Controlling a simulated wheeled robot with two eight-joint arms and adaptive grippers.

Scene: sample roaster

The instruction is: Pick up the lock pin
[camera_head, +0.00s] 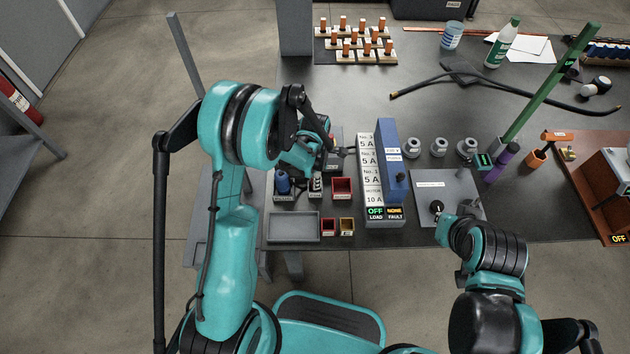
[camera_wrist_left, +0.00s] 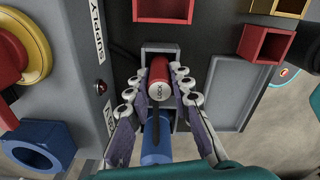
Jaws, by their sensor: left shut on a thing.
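The lock pin (camera_wrist_left: 159,78) is a red cylinder with a pale end face lettered LOCK. In the left wrist view it stands between the two fingers of my left gripper (camera_wrist_left: 158,88), which is shut on it. The fingers have grey-purple pads and white round joints. A grey slot frame (camera_wrist_left: 160,48) surrounds the pin's place; whether the pin's lower end is inside it is hidden. A blue cylinder (camera_wrist_left: 156,142) shows below the pin, between the fingers. In the head view my left arm reaches over the panel and hides part of it. My right gripper's fingers do not show.
A red knob (camera_wrist_left: 10,58) and a blue ring (camera_wrist_left: 36,147) stand nearby. A tall blue block (camera_head: 390,160) rises to the right.

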